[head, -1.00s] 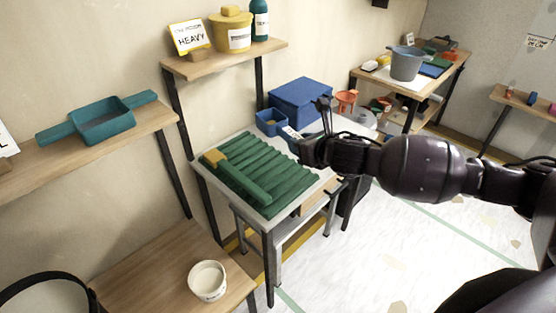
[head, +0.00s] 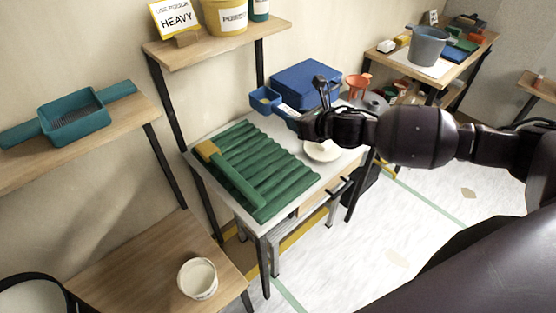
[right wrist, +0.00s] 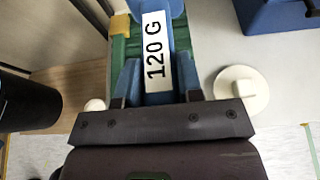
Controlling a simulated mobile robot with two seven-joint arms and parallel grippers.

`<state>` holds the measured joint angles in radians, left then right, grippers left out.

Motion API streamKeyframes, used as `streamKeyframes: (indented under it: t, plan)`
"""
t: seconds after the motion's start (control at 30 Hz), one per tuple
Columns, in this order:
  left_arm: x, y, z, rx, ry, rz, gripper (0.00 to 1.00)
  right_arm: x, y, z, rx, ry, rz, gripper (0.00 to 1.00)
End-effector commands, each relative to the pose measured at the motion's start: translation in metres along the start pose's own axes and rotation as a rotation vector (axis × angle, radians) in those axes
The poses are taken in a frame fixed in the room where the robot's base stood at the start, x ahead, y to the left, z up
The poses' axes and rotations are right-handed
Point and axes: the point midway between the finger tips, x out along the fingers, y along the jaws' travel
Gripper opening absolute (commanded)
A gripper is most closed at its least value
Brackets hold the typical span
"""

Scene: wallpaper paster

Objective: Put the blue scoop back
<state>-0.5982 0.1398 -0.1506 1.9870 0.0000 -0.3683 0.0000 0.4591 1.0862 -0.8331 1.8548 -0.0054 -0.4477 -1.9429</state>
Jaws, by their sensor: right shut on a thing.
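The blue scoop (head: 265,99) is in the head view, above the back part of the workbench, just left of the blue box. Its handle carries a white label, which reads "120 G" in the right wrist view (right wrist: 154,50). My right gripper (head: 308,124) is shut on the handle; its fingers show on both sides of the handle in the right wrist view (right wrist: 158,84). I cannot tell whether the scoop touches the bench. My left gripper is not in view.
A green ribbed mat (head: 255,170) with a yellow-ended green tool covers the bench's left part. A blue box (head: 306,84) stands behind, a white round lid (head: 322,151) to the right. Shelves stand left, with a teal tray (head: 75,117) and a yellow pot (head: 226,16).

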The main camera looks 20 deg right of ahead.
Motion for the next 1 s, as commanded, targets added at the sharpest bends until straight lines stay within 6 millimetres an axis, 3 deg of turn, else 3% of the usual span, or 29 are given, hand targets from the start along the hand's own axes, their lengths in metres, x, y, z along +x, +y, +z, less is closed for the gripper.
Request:
streamKeyframes:
  t: [0.33,0.47,1.0]
  plan:
    - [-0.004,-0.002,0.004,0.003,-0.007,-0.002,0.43,0.0,0.004,0.002,-0.006,-0.001,0.013,0.1]
    - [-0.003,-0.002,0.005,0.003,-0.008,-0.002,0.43,0.003,0.005,-0.007,-0.002,0.001,0.014,0.1]
    - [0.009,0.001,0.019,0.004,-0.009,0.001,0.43,0.047,0.005,-0.113,0.0,0.003,0.012,0.1]
